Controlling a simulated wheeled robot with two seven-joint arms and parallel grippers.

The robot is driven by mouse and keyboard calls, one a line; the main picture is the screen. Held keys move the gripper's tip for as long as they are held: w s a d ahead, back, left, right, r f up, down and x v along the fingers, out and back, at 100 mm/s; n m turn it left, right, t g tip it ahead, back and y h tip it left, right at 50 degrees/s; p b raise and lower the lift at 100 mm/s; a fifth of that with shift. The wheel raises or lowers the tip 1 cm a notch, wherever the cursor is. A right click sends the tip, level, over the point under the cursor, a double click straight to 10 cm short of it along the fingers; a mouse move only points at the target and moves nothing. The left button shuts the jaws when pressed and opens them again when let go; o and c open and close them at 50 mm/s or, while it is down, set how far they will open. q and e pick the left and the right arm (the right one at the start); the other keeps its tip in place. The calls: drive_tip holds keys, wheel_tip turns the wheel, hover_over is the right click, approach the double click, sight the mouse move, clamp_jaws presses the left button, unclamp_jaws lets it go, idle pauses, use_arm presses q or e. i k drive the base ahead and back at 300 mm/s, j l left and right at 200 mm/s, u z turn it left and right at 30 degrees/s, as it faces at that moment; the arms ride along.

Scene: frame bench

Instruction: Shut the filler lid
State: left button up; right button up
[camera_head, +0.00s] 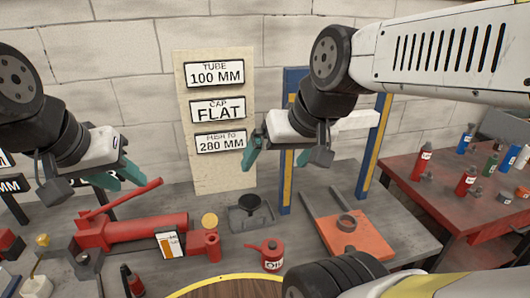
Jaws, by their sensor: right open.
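A red bench unit (150,229) with a thick horizontal cylinder and a raised red lever lies at left centre of the bench. A red block (203,245) with a round neck is at its right end. A yellow round disc (209,220) stands on edge just above and behind that neck; it looks like the filler lid, standing open. My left gripper (92,186) is open and empty above the unit's left part. My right gripper (282,165) is open and empty in the air, up and to the right of the disc. Neither touches the disc.
A red oil can (272,255) stands right of the block. A grey tray with a black bowl (250,212) sits behind it. An orange plate with a ring (360,240) lies right, by a blue-and-yellow frame (285,185). A sign board (215,160) stands behind.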

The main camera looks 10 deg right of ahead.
sight(210, 220)
drive_tip(key=u, duration=0.45)
drive_tip(key=l+u, duration=0.1)
drive_tip(key=u, duration=0.85)
drive_tip(key=k+l+u, duration=0.1)
drive_tip(key=u, duration=0.4)
drive_tip(key=k+l+u, duration=0.1)
drive_tip(key=k+l, duration=0.7)
drive_tip(key=k, duration=0.1)
